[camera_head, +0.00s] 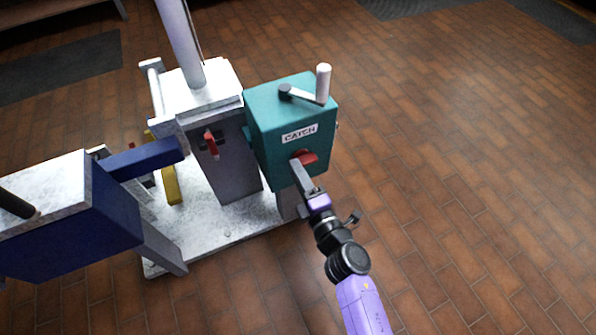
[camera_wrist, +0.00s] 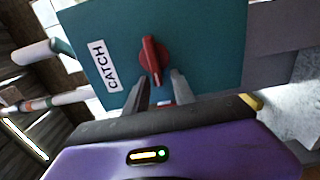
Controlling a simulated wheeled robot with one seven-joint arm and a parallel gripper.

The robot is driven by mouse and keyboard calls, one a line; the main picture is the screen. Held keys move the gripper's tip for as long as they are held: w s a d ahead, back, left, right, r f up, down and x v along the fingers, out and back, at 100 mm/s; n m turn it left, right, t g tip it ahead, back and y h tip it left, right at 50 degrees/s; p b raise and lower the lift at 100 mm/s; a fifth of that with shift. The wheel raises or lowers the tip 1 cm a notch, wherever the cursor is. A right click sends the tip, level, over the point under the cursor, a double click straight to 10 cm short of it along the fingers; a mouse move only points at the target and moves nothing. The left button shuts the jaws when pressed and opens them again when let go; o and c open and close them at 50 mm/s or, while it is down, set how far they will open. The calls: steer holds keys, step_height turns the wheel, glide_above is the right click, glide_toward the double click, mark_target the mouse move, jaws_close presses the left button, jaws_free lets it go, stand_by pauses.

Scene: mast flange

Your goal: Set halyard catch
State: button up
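The teal box (camera_head: 278,114) carries a white label reading CATCH (camera_head: 299,133). Below the label is a red knob (camera_head: 308,157), partly hidden by my gripper (camera_head: 299,166) in the head view. In the wrist view the red knob (camera_wrist: 153,58) is a pointed handle on a round base, on the teal face beside the CATCH label (camera_wrist: 104,66). My gripper (camera_wrist: 161,77) is open, its two fingers apart with the knob's near end between or just beyond their tips. I cannot tell whether either finger touches it.
A white-handled crank (camera_head: 322,84) sits on top of the teal box. A grey housing with a small red lever (camera_head: 211,143) and white mast (camera_head: 180,40) stands left of it. A blue box (camera_head: 70,217) is at the far left. The brick floor (camera_head: 470,150) at right is clear.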

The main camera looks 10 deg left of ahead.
steer(key=shift+r, duration=0.1)
steer(key=p+v, duration=0.2)
steer(key=v, duration=0.5)
steer(key=shift+s+d, duration=0.25)
steer(key=shift+s, duration=0.05)
stand_by(0.5)
